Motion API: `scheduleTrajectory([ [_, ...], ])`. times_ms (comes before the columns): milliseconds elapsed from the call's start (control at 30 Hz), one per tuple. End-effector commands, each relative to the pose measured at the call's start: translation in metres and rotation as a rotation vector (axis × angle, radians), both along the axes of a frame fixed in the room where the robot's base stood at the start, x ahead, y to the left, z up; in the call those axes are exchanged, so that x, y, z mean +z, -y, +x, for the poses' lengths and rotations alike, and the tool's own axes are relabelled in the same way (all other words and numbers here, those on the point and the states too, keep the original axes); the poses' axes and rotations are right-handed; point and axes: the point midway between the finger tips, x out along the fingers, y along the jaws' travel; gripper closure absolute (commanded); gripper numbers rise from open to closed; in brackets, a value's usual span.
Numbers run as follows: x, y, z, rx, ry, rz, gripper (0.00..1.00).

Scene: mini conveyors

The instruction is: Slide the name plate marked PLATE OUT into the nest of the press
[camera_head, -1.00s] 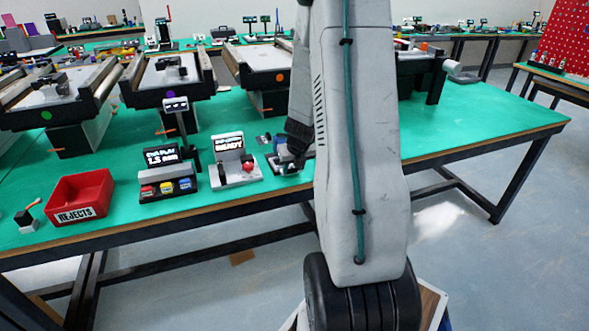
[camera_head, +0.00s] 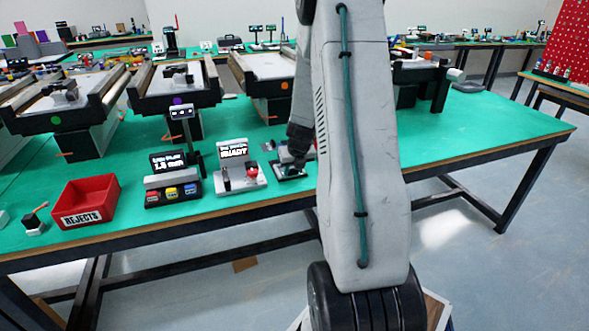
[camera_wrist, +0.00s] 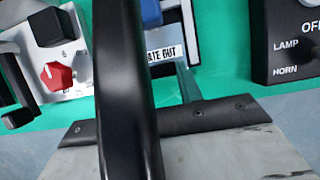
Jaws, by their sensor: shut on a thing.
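The name plate (camera_wrist: 163,54) is white with black letters; "ATE OUT" is readable in the wrist view and its left end is hidden behind a black bar of my gripper. My gripper (camera_head: 296,163) points down at the small grey press (camera_head: 287,174) near the table's front edge. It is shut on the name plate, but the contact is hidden. A blue part (camera_wrist: 151,12) stands just beyond the plate, and a pale frame edge (camera_wrist: 191,30) runs along its right side. I cannot tell whether the plate lies inside the nest.
A white unit with a red knob (camera_wrist: 56,76) is left of the press; its screen (camera_head: 233,149) shows in the head view. A black LAMP/HORN box (camera_wrist: 287,55) is at right. A button panel (camera_head: 172,190) and red REJECTS bin (camera_head: 84,218) stand further left.

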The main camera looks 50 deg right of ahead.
Motion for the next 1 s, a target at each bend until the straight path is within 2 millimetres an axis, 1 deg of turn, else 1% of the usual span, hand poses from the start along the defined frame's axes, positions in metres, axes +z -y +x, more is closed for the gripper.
scheduleTrajectory([
  [33,0.006,0.007,0.01,0.0,0.017,-0.02,0.87],
  [200,0.006,0.006,0.011,0.002,0.017,-0.019,0.87],
  [233,0.006,0.006,0.011,0.002,0.017,-0.019,0.56],
  [300,0.006,0.006,0.011,0.002,0.017,-0.019,0.39],
  [567,0.006,0.005,0.012,0.004,0.018,-0.019,0.39],
  [667,0.011,0.004,0.01,0.005,0.019,-0.019,0.39],
  [767,0.023,0.001,0.005,0.005,0.02,-0.021,0.39],
  [900,0.047,-0.004,-0.007,0.002,0.023,-0.023,0.39],
  [1000,0.062,-0.008,-0.015,-0.001,0.021,-0.021,0.39],
])
